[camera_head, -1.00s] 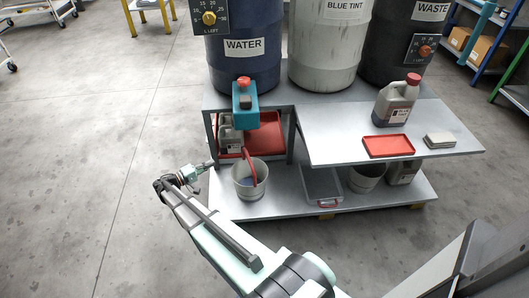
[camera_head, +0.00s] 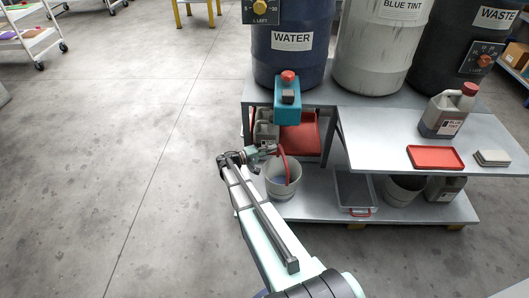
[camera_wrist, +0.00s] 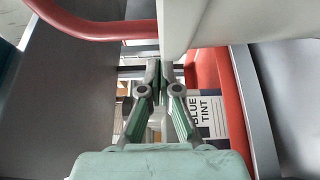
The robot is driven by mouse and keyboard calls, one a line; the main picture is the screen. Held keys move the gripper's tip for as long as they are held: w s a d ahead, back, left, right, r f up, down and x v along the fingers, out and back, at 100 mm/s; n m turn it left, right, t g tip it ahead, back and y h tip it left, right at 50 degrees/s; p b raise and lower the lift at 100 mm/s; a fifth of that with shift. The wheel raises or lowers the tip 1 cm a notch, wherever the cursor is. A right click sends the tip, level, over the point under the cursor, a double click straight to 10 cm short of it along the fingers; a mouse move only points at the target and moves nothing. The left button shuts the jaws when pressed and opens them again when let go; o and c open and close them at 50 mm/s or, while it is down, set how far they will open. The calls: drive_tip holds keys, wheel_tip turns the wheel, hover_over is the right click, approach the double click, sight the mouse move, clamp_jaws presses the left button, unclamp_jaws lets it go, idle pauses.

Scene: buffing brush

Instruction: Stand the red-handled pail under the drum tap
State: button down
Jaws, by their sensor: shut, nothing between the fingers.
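The pale pail (camera_head: 270,188) stands upright on the lower shelf, with its red handle (camera_head: 284,160) raised. The WATER drum (camera_head: 292,60) stands on the upper shelf. Its teal tap housing (camera_head: 287,112), with a red knob, hangs above the pail; I cannot tell if they line up exactly. My gripper (camera_head: 274,150) is at the pail's rear left rim, beside the handle. In the wrist view my gripper (camera_wrist: 158,72) is shut and empty. The red handle (camera_wrist: 100,30) crosses the upper left there, and the pale pail wall (camera_wrist: 182,22) is close by the fingertips.
A red tray (camera_head: 305,138) and a grey jug are behind the pail; a BLUE TINT label (camera_wrist: 208,118) shows in the wrist view. A metal tray (camera_head: 355,190) and another pail (camera_head: 402,190) are to the right. The side shelf (camera_head: 390,145) juts out above them.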

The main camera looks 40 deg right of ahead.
drive_tip(key=shift+s+a+b, duration=0.2)
drive_tip(key=shift+s+a, duration=0.15)
drive_tip(key=shift+s, duration=0.2)
drive_tip(key=shift+s+a+b, duration=0.15)
drive_tip(key=shift+s+a, duration=0.2)
drive_tip(key=shift+s, duration=0.2)
drive_tip(key=shift+s+a, duration=0.6)
drive_tip(key=shift+s, duration=0.35)
drive_tip(key=shift+w+d, duration=0.1)
drive_tip(key=shift+w, duration=0.05)
